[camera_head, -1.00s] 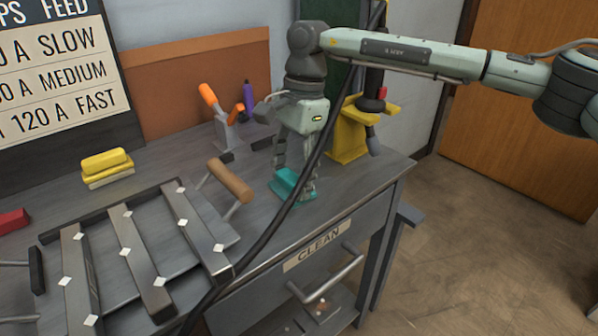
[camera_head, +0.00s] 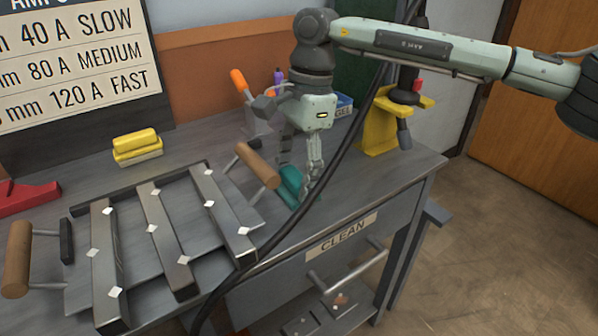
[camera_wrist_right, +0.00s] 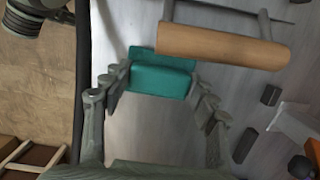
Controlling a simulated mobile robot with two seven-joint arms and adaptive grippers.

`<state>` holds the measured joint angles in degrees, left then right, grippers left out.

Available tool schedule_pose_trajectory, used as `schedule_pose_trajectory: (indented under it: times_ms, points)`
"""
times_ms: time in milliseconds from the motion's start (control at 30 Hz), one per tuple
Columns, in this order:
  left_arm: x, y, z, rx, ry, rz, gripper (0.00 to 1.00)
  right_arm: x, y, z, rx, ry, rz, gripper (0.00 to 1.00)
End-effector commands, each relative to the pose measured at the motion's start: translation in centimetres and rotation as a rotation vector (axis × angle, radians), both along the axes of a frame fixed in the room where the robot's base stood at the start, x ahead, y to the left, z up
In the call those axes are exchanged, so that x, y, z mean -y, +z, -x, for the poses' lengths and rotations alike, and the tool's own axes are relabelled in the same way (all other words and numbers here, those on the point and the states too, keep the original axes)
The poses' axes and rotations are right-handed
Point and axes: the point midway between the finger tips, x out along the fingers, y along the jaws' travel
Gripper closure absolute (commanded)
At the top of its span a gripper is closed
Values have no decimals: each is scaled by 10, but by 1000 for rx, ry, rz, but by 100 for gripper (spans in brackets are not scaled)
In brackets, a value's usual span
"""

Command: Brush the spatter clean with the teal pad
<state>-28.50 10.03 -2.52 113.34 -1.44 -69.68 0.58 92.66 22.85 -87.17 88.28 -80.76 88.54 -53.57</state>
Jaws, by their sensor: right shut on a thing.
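My right gripper (camera_head: 295,188) is shut on the teal pad (camera_head: 290,186). In the right wrist view, the pad (camera_wrist_right: 160,76) sits between the two fingertips (camera_wrist_right: 160,92), close beside the wooden handle (camera_wrist_right: 222,45). I cannot make out the spatter with certainty; a small brownish spot (camera_head: 340,299) shows on a plate below the CLEAN label. My left gripper is not in view.
A tray with dark metal bars (camera_head: 165,235) and wooden handles (camera_head: 257,166) lies left of the gripper. A black cable (camera_head: 345,145) crosses in front of the bench. A yellow block (camera_head: 137,145), yellow stand (camera_head: 382,130) and orange-handled tool (camera_head: 240,85) stand behind.

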Motion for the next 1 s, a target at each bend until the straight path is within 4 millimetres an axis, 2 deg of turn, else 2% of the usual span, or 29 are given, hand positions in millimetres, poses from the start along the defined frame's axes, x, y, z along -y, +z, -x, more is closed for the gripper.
schedule_pose_trajectory:
  times_ms: [167, 700, 1000]
  points:
    - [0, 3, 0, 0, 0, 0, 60, 0, 5, 0, 1, 0, 0, 64]
    - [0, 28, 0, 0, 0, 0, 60, 0, 58, -1, 2, 0, -1, 64]
    - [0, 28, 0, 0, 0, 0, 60, 0, 61, 0, 1, 0, 0, 64]
